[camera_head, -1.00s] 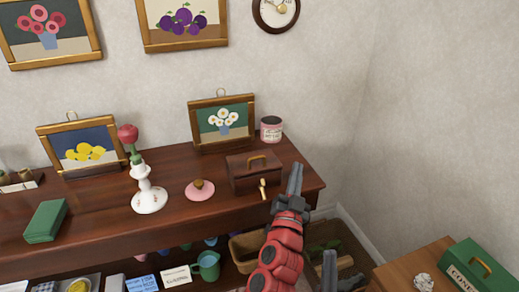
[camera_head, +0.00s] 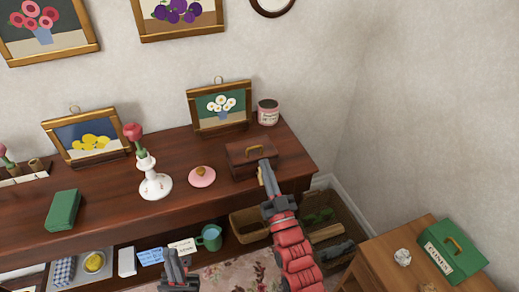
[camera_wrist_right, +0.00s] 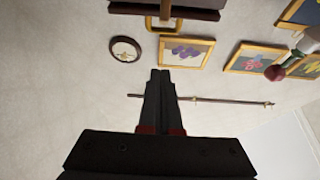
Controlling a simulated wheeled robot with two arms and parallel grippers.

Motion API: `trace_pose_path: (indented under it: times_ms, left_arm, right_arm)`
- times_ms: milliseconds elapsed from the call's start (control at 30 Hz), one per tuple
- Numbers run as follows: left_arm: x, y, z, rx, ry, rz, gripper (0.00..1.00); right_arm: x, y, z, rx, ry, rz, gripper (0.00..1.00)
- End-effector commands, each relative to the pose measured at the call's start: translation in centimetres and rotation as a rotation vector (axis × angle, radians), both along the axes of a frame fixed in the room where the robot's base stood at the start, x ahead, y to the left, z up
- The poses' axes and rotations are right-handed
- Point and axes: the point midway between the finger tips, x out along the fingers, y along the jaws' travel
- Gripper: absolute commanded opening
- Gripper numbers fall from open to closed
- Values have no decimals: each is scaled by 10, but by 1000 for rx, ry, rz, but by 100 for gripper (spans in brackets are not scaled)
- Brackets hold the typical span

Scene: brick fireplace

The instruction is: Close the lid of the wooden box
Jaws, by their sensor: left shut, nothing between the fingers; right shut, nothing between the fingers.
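My right gripper (camera_head: 264,172) is shut and empty at the box's front right, hiding part of the front. A small brass piece shows beside its fingers. In the right wrist view, the shut fingers (camera_wrist_right: 160,75) point toward the box (camera_wrist_right: 165,12) at the top edge. My left gripper (camera_head: 174,264) is shut and empty, low in front of the shelf.
A pink round lid (camera_head: 202,177) and a white candlestick (camera_head: 155,185) stand left of the box. A daisy picture (camera_head: 220,105) and a pink tin (camera_head: 268,112) stand behind it. A green case (camera_head: 455,255) sits on a side table at right.

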Motion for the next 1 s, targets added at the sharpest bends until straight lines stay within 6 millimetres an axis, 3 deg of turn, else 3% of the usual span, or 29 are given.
trace_pose_path:
  times_ms: [167,533,600,700,1000]
  left_arm:
    - [0,0,4,0,0,0,0]
    - [1,-1,15,2,3,-2,0]
    - [1,-1,16,2,4,-2,0]
    - [1,-1,17,2,4,-2,0]
    - [2,-1,18,2,5,-2,0]
  right_arm:
    - [20,6,12,1,-2,0,0]
    - [87,27,45,1,-3,0,0]
    - [82,25,26,-2,4,0,0]
    - [78,24,14,-1,2,0,0]
    - [75,23,2,0,-2,-1,0]
